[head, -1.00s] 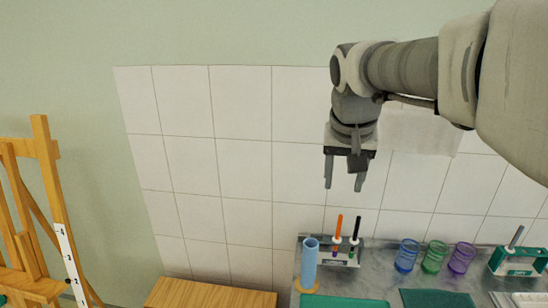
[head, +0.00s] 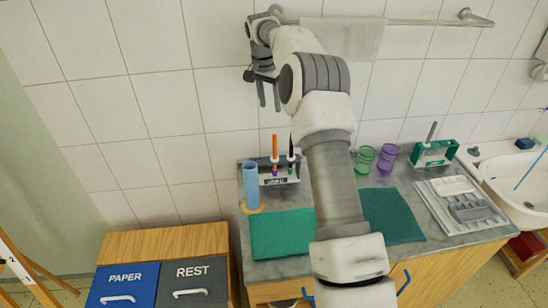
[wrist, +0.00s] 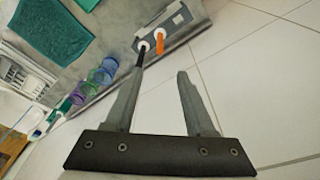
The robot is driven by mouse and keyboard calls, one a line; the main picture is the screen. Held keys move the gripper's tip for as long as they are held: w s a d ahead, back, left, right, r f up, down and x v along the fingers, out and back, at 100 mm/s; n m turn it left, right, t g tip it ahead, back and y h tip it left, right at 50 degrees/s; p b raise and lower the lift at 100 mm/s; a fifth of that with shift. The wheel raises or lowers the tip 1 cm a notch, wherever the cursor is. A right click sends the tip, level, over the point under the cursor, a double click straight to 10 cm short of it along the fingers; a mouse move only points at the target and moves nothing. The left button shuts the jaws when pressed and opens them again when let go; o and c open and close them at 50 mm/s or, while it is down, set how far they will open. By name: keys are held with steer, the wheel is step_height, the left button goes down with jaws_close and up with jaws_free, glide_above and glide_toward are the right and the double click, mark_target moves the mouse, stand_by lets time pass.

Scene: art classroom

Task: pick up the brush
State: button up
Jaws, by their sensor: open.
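A grey-white holder (head: 279,180) stands at the back left of the counter with two upright brush-like tools in it. One has an orange handle (head: 275,149), the other a black handle (head: 291,148). In the wrist view the orange handle (wrist: 160,38) and black handle (wrist: 142,54) point up towards me. A grey-handled tool (head: 431,133) stands in a green holder. I cannot tell which one the task means. My gripper (head: 269,102) is open and empty, above the grey-white holder, apart from the handles. Its fingers (wrist: 160,75) also show in the wrist view.
A blue cylinder (head: 251,187) stands just left of the grey-white holder. Green and purple cups (head: 387,156), the green holder (head: 434,154) and a grey tray (head: 432,200) are to the right. The tiled wall (head: 165,105) and a towel rail (head: 425,21) are behind.

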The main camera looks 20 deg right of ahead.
step_height(320, 180, down, 2)
steer(key=p, duration=0.1)
glide_above(275, 158)
steer(key=shift+m, duration=0.4)
steer(key=f, duration=1.1)
steer(key=shift+w+d+f, duration=0.2)
steer(key=shift+w+f, duration=0.1)
steer(key=shift+w, duration=0.1)
steer(key=shift+w+f+p, duration=0.1)
steer(key=shift+f+p, duration=0.6)
steer(key=shift+f, duration=2.25)
jaws_close()
